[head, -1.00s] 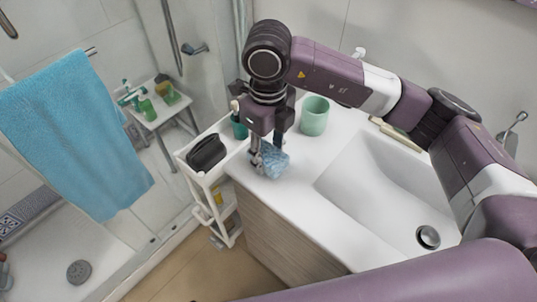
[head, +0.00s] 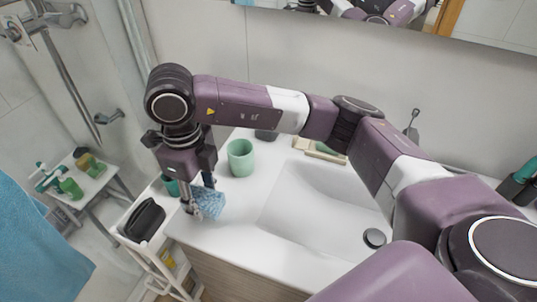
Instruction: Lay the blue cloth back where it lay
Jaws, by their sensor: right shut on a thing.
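The small blue cloth (head: 211,203), crumpled and patterned, is in the jaws of my right gripper (head: 197,206). The gripper points down over the left end of the white counter (head: 206,237), with its fingers shut on the cloth. The cloth is at or just above the counter top; I cannot tell whether it touches. Part of the cloth is hidden behind the fingers. My left gripper is not in view.
A green cup (head: 240,158) stands behind the gripper. The sink basin (head: 310,214) is to the right. A white cart (head: 130,220) with a black case (head: 142,220) stands left of the counter. A large blue towel (head: 35,245) hangs at far left.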

